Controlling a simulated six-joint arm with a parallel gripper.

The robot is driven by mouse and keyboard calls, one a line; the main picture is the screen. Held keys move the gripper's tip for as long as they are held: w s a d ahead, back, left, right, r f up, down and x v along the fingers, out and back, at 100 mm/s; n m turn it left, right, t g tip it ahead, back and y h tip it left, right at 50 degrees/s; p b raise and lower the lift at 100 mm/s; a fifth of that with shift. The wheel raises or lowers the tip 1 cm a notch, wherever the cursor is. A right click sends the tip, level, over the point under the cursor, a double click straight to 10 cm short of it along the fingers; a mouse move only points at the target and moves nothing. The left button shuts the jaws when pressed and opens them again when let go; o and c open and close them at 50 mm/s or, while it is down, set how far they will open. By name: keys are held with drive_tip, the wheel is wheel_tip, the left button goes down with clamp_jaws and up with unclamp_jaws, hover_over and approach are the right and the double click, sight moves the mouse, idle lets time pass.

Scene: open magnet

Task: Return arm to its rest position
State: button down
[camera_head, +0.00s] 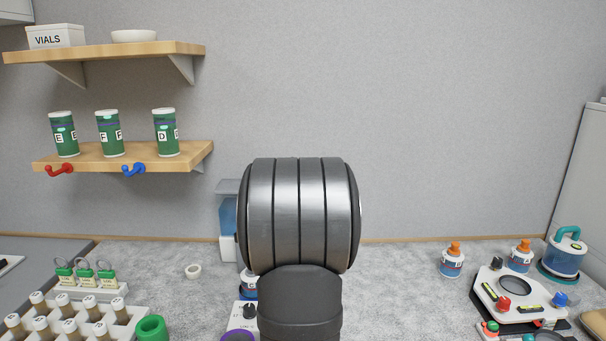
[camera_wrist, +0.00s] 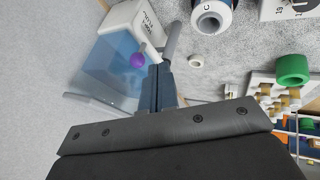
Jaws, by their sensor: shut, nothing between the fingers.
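My gripper (camera_wrist: 157,76) shows in the wrist view as two narrow dark fingers pressed together, shut with nothing between them. It points towards a dispenser with a blue tank (camera_wrist: 112,70) and a white body (camera_wrist: 130,22). I cannot tell whether the fingers touch it. In the head view my grey arm link stands in the middle, and my gripper is hidden behind it. The same dispenser (camera_head: 227,215) shows partly behind the arm's left side.
Wooden shelves (camera_head: 120,155) hold green canisters at the left. A vial rack (camera_head: 75,318), a green ring (camera_head: 151,329) and a white ring (camera_head: 193,270) lie at the lower left. A white device (camera_head: 515,295) and orange-capped bottles (camera_head: 452,262) stand right.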

drive_tip(key=w+d+v, duration=0.1)
drive_tip(key=v, duration=0.6)
drive_tip(key=w+a+r+x, duration=0.1)
drive_tip(key=w+x, duration=0.1)
drive_tip(key=x, duration=1)
drive_tip(key=s+a+m+t+h, duration=0.1)
drive_tip(key=s+a+m+h, duration=0.4)
drive_tip(key=s+a+m, duration=0.2)
drive_tip(key=shift+s+a+r+m, duration=0.2)
drive_tip(key=shift+a+m, duration=0.35)
drive_tip(key=shift+m, duration=0.65)
